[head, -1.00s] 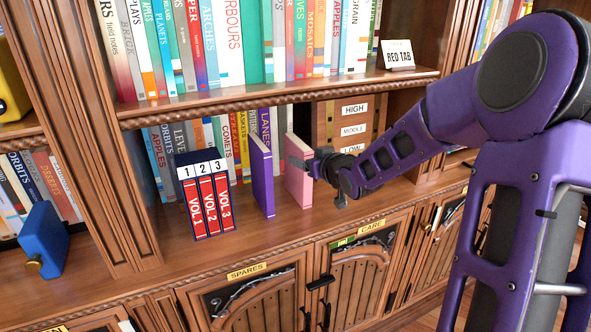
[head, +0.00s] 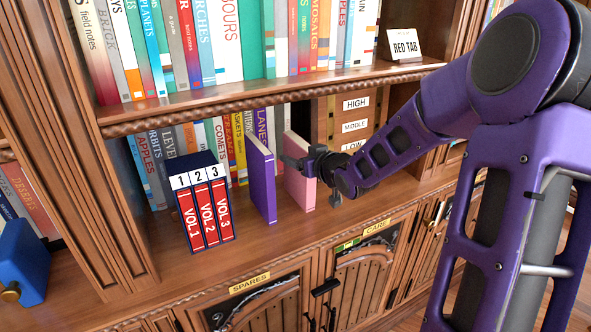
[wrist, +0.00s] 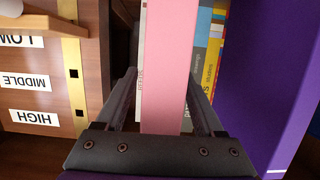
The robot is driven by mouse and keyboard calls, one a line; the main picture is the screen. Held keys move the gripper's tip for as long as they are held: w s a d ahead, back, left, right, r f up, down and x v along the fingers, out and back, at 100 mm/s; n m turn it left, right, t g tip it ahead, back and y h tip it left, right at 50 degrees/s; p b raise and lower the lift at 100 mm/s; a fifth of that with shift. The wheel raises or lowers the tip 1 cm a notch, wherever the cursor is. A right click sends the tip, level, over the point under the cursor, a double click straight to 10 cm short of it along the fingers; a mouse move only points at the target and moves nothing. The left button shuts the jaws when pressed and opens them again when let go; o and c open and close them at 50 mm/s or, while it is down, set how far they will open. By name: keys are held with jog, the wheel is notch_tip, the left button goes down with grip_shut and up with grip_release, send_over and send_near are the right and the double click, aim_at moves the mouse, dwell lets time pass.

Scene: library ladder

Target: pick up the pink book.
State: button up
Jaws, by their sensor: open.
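The pink book (head: 300,187) stands upright on the lower shelf, to the right of a purple book (head: 262,180), with a gap between them. My gripper (head: 291,162) is at the upper part of the pink book, reaching in from the right. In the wrist view, the pink book (wrist: 168,60) runs between the two fingers of my open gripper (wrist: 162,82). A gap shows on each side, so the fingers appear not to press on it. The purple book (wrist: 265,80) is beyond the right finger there. The fingers hide part of the pink book in the head view.
A numbered red three-volume set (head: 205,208) stands left of the purple book. A row of books (head: 165,160) is behind. A HIGH/MIDDLE/LOW panel (head: 350,115) is behind my gripper. The upper shelf edge (head: 260,100) runs above. The shelf front has free room.

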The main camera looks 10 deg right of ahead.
jog(key=shift+s, duration=0.1)
grip_shut()
jog(key=shift+r, duration=0.25)
dwell(0.5)
